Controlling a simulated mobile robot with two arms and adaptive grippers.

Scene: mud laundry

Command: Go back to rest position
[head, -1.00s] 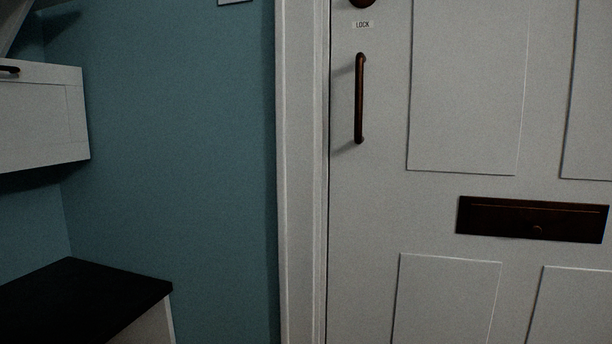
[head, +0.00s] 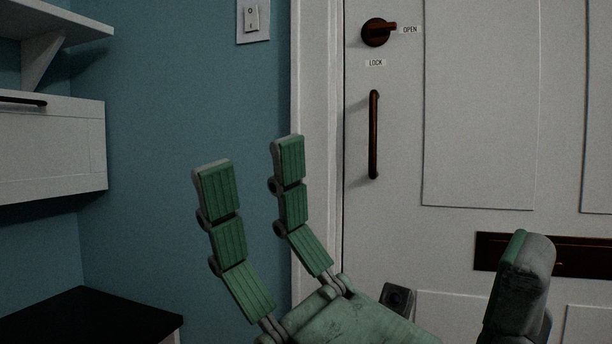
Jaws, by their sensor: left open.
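My left gripper (head: 392,205) shows large in the lower middle of the head view. It is open and empty. Two green-padded fingers stand up on the left, and a third finger is at the right, well apart from them. The gripper appears in front of the white door (head: 480,110) and the blue wall, and I see it touching nothing. My right gripper is not in view.
The door has a brown lock knob (head: 376,32) with its lever towards the OPEN label, a vertical handle (head: 374,135) and a mail slot (head: 490,252) partly hidden by my finger. A light switch (head: 251,18), a white cabinet (head: 52,150) and a dark countertop (head: 85,318) are left.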

